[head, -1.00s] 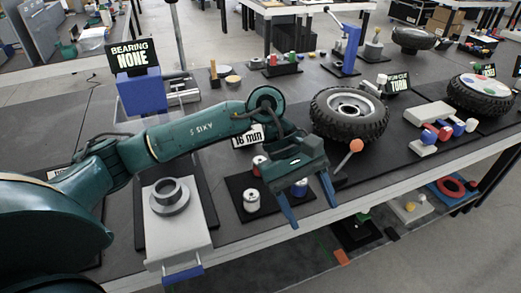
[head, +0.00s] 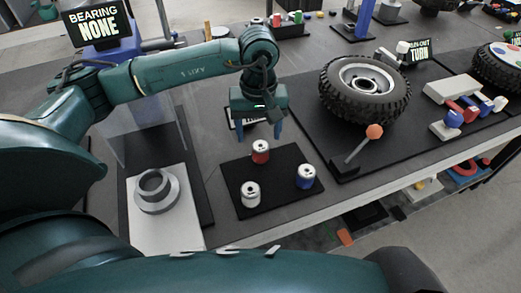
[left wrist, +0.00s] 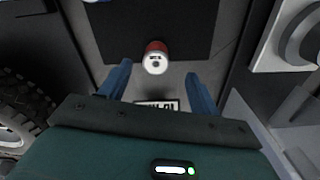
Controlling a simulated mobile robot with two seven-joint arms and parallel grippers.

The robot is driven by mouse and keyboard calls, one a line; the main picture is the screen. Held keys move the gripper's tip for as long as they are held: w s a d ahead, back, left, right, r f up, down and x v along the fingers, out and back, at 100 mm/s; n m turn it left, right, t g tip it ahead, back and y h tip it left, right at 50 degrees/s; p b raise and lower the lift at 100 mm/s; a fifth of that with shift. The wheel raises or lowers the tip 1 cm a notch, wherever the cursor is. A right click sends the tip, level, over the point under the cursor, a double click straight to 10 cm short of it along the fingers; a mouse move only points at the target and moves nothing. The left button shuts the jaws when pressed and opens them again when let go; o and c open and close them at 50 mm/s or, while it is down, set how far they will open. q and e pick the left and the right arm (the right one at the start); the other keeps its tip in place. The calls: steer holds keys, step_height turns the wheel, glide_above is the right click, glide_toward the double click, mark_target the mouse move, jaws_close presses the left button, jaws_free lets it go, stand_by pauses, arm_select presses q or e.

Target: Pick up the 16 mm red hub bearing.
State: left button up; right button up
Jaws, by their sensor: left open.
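The red hub bearing (head: 260,152), a small cylinder with a red band and pale top, stands upright at the back of a black mat (head: 277,199). It also shows in the left wrist view (left wrist: 155,57), just beyond and roughly centred between the fingertips. My left gripper (head: 260,136) is open and empty, pointing down with its blue fingers close behind the red bearing in the head view. A white-grey bearing (head: 251,194) and a blue-banded bearing (head: 305,177) stand nearer on the same mat. My right gripper is out of view.
A grey flanged hub (head: 157,190) on a white block stands left of the mat, beside a clear panel. A tyred wheel (head: 365,88) and an orange-knobbed lever (head: 374,132) stand to the right. A size sign (left wrist: 157,106), partly hidden, lies behind the red bearing.

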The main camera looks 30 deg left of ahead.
mark_target(261, 147)
arm_select(q)
steer(key=shift+w+d+f+p, duration=0.1)
steer(key=shift+w+f+p, duration=0.1)
steer(key=shift+f, duration=1.3)
steer(key=shift+w+f+p, duration=0.1)
steer(key=shift+f+p, duration=0.1)
steer(key=shift+f, duration=1.25)
steer(key=shift+c, duration=0.5)
steer(key=c, duration=1)
